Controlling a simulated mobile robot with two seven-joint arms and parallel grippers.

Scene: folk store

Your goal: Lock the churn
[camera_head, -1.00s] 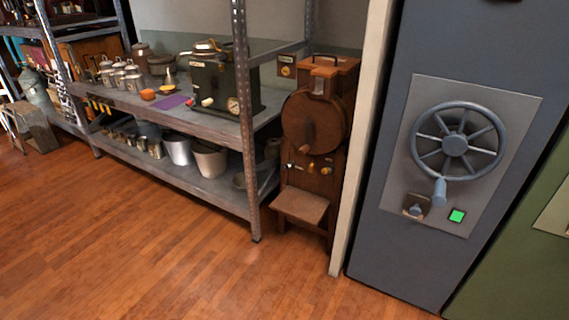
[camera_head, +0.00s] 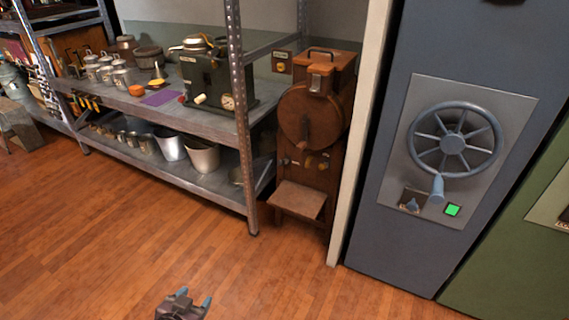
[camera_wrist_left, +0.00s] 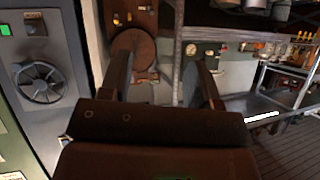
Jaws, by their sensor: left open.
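Small knobs sit below the drum. In the left wrist view the churn's round front (camera_wrist_left: 134,48) shows beyond the fingers, partly covered by one of them. My left gripper (camera_head: 195,297) is low in the head view, well in front of the churn and apart from it. Its fingers (camera_wrist_left: 163,65) are spread with nothing between them. My right gripper is not in view.
A metal shelf (camera_head: 190,116) with pots, canisters and a dark green machine (camera_head: 217,83) stands left of the churn. The wooden floor (camera_head: 120,235) in front is clear.

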